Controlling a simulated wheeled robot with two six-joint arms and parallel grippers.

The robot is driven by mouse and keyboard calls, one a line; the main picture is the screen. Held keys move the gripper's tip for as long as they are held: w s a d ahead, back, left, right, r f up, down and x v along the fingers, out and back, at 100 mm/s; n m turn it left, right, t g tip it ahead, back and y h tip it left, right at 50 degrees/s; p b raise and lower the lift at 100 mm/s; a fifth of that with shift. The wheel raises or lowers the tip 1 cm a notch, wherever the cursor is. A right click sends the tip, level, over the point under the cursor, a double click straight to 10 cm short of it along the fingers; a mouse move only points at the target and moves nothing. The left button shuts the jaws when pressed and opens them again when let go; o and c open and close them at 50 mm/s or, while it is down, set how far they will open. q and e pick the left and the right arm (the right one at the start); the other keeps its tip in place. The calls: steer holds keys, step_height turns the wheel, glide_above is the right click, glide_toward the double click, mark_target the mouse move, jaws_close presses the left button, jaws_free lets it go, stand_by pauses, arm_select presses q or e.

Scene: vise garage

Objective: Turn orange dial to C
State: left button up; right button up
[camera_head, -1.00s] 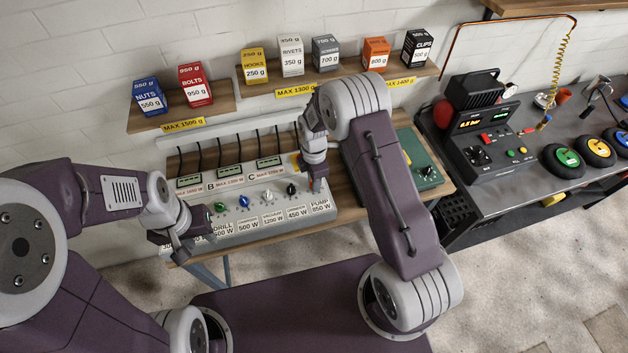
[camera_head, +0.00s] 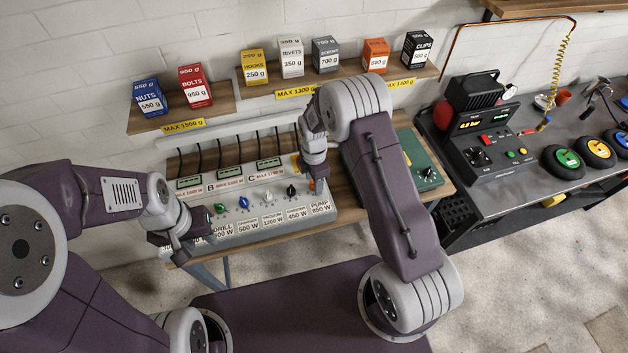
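A grey power panel (camera_head: 262,222) on the wooden bench carries a row of dials under sections marked A, B and C. A small patch of the orange dial (camera_head: 312,185) shows at the row's right end, above the PUMP 850 W label. My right gripper (camera_head: 317,181) is down at this dial and covers most of it. Its fingers are too small and hidden to tell whether they grip it, and the dial's pointing direction is hidden. My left gripper (camera_head: 178,248) hangs at the panel's left end, covering the dials there; its finger opening is unclear.
Green (camera_head: 220,208), blue (camera_head: 243,203), white (camera_head: 267,196) and black (camera_head: 291,190) dials sit left of the orange one. A green case (camera_head: 424,172) stands right of the panel behind my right arm. Shelves with boxes hang above.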

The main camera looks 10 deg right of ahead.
steer(key=shift+r, duration=0.4)
step_height(320, 180, up, 8)
steer(key=shift+r+b, duration=0.15)
steer(key=shift+b, duration=0.8)
